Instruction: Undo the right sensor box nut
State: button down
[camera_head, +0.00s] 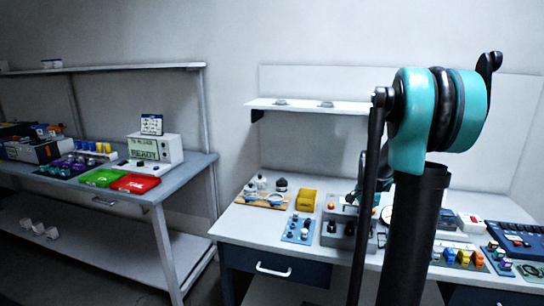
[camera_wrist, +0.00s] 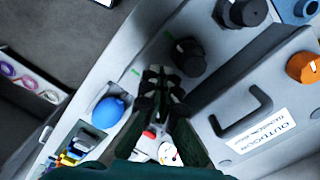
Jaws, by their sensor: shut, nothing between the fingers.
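The grey sensor box (camera_head: 363,214) stands on the right bench, partly behind my arm. In the wrist view its grey lid (camera_wrist: 262,91) carries a dark handle, an orange knob (camera_wrist: 302,67) and an upside-down label. Two dark nuts stand along its ledge. The right nut (camera_wrist: 190,58) is nearer my gripper; the left nut (camera_wrist: 240,12) is farther up the picture. My gripper (camera_wrist: 165,75) is shut and empty, its tips beside the right nut in the picture. I cannot tell whether they touch. In the head view my arm largely hides the gripper.
A blue plate with knobs (camera_head: 298,229) and a yellow bin (camera_head: 306,200) stand left of the box. A blue dome (camera_wrist: 112,109) lies to the other side. Coloured parts (camera_head: 463,257) and a blue case (camera_head: 505,237) crowd the bench's right. A wall shelf (camera_head: 310,106) hangs above.

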jog(key=shift+s+d, duration=0.3)
jog(key=shift+s, duration=0.5)
jog(key=shift+s+a, duration=0.1)
jog(key=shift+a, duration=0.05)
jog(key=shift+s+a, duration=0.15)
notch_tip(320, 180, up, 6)
dwell(0.9)
jog(key=shift+w+a+f, duration=0.1)
jog(key=shift+w+f, duration=0.4)
jog(key=shift+f, duration=0.5)
jog(key=shift+w+f, duration=0.45)
jog(key=shift+f, duration=0.6)
jog(key=shift+w+a+f, duration=0.1)
jog(key=shift+w+f, duration=0.4)
jog(key=shift+f, duration=0.5)
jog(key=shift+s+d, duration=0.2)
jog(key=shift+s, duration=0.45)
